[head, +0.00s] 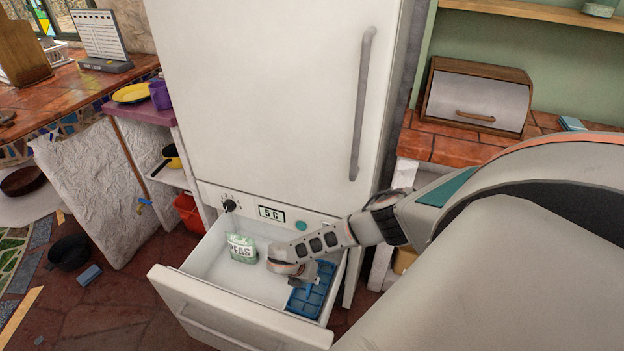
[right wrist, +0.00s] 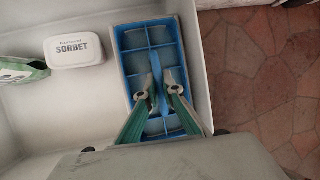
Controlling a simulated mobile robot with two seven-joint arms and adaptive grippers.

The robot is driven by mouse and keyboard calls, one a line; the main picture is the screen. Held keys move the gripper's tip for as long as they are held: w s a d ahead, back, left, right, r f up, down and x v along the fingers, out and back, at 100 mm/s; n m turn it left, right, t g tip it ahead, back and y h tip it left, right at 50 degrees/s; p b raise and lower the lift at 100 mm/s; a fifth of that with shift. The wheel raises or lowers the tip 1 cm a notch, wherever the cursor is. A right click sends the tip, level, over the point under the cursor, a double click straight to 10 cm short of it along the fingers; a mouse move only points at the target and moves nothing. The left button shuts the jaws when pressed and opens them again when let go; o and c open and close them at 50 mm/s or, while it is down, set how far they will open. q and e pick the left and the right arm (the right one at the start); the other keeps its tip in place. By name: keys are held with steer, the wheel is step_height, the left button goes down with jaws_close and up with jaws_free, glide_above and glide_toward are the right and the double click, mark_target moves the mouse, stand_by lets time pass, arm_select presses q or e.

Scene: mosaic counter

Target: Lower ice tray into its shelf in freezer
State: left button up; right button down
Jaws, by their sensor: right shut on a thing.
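The blue ice tray (head: 318,292) is inside the right end of the open freezer drawer (head: 225,308). In the right wrist view the tray (right wrist: 133,38) lies lengthwise along the drawer's side wall, with pale blue cells. My right gripper (head: 303,279) is above it. In the right wrist view its fingers (right wrist: 161,88) are shut on a blue raised strip along the tray's middle. The tray looks about level; I cannot tell whether it touches the drawer floor. My left gripper is out of view.
A bag of peas (head: 242,248) stands in the drawer's left part. A white sorbet tub (right wrist: 80,51) sits between peas and tray. The upper fridge door (head: 270,100) is closed above the drawer. A red bin (head: 188,214) stands left of the fridge.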

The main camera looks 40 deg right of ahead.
stand_by(0.3)
steer(key=c, duration=2.1)
jaws_free()
steer(key=shift+c, duration=0.2)
steer(key=v, duration=1.2)
steer(key=shift+s, duration=0.15)
